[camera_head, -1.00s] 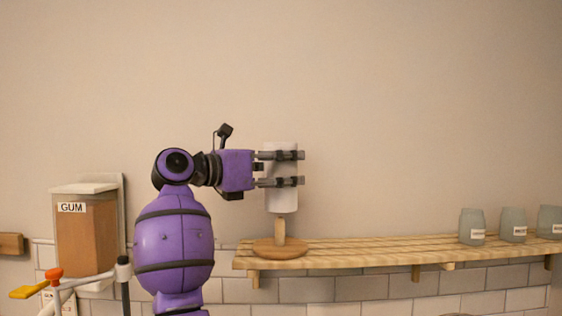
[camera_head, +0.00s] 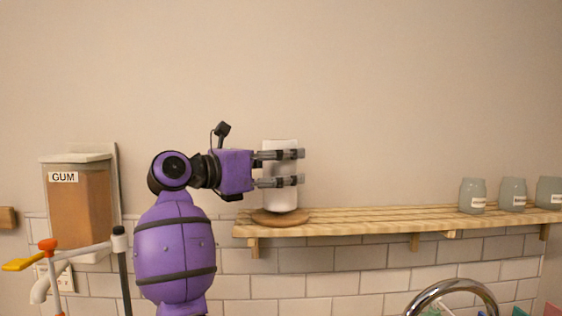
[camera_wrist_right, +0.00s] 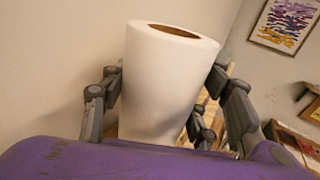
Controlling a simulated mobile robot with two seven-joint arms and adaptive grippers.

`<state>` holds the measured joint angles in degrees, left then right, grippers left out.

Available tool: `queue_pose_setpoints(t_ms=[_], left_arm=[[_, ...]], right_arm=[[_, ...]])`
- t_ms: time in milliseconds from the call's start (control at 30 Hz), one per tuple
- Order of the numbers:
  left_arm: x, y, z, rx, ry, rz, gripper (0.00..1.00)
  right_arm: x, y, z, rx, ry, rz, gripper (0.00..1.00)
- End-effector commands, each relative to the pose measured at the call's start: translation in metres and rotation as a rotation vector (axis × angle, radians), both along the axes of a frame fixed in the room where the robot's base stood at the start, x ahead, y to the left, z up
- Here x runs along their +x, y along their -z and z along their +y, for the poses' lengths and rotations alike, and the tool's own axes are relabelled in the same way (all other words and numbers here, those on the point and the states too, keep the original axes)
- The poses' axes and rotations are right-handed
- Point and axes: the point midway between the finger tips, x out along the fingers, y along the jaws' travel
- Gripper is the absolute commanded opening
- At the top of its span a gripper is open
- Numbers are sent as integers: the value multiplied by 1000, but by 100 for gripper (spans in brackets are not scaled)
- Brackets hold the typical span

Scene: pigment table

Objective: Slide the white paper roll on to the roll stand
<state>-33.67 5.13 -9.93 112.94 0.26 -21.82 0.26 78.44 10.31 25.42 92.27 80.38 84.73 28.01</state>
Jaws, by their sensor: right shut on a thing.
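The white paper roll (camera_head: 281,160) is upright above the round wooden base of the roll stand (camera_head: 279,217) at the left end of the shelf. The stand's post does not show; the roll covers where it stands. The roll's lower end is at or just above the base; I cannot tell if they touch. My right gripper (camera_head: 290,168) is shut on the roll from the left, one finger pair above the other. In the right wrist view the roll (camera_wrist_right: 165,85) sits between the fingers (camera_wrist_right: 165,105), its brown opening showing on top. My left gripper is not in view.
The slatted wooden shelf (camera_head: 380,220) runs right, with several labelled glass jars (camera_head: 472,195) at its far end; its middle is clear. A GUM container (camera_head: 80,205) hangs on the left wall. A curved chrome pipe (camera_head: 450,290) is at bottom right.

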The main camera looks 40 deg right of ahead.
Motion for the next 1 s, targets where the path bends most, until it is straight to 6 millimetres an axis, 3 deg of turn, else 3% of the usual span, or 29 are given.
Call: queue_pose_setpoints(t_ms=[300,333,500,833,1000], left_arm=[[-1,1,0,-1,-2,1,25],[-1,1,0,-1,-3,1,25],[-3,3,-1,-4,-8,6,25],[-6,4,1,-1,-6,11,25],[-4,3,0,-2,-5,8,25]], right_arm=[[-1,0,0,0,0,-2,28],[0,0,0,0,0,-2,57],[0,1,0,0,0,-1,78],[0,1,1,1,0,-1,78],[3,1,18,2,-2,0,78]])
